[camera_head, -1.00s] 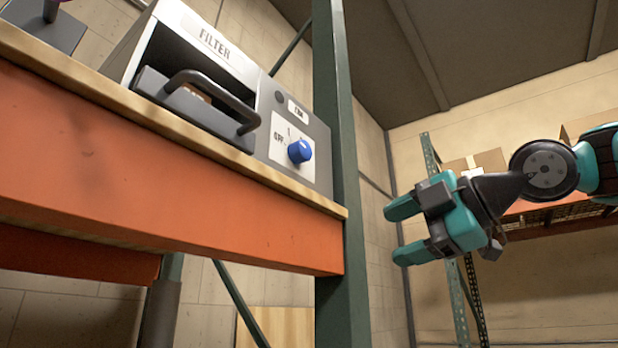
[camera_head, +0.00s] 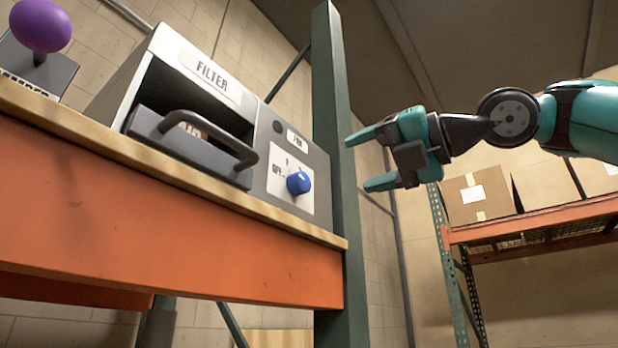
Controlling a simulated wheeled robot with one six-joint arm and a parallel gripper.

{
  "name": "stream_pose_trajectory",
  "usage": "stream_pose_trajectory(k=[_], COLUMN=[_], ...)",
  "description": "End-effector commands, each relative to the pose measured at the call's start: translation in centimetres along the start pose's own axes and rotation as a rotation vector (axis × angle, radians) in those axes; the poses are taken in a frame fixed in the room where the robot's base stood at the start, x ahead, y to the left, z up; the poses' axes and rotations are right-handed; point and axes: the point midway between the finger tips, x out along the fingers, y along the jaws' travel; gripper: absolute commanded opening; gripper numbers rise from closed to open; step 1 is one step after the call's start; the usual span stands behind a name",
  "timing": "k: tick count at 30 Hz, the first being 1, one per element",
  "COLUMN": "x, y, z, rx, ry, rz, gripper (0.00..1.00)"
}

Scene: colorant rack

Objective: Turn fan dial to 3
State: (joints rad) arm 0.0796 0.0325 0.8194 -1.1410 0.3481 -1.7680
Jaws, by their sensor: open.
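The blue fan dial (camera_head: 298,183) sits on a white plate (camera_head: 279,184) marked "OFF" and "1" on the front of the grey fan panel (camera_head: 265,137). Its other marks and its exact pointer setting are too small to tell. My gripper (camera_head: 362,161) is open and empty, with its teal fingers pointing left. It is to the right of the dial, in front of or beside the green rack post (camera_head: 340,230), and apart from the dial.
The filter box (camera_head: 204,62) with a dark drawer handle (camera_head: 215,140) stands left of the dial. A purple knob (camera_head: 41,25) is at the far left. The shelf has an orange beam (camera_head: 170,225). Cardboard boxes (camera_head: 478,193) stand on another rack at right.

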Motion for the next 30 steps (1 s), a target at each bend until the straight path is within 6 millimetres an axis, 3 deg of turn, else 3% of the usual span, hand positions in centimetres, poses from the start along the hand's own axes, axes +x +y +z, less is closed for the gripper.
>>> stream_pose_trajectory(k=[9, 15, 28, 30], x=[6.8, 9.7, 10.7, 10.7], y=[0.2, 0.2, 0.0, 0.0], z=[0.1, 0.1, 0.0, 0.0], rx=[0.005, 0.003, 0.002, 0.002], ry=[0.006, 0.004, 0.0, 0.0], rz=[0.001, 0.0, -0.002, -0.002], gripper=[0.65, 0.65, 0.65, 0.51])
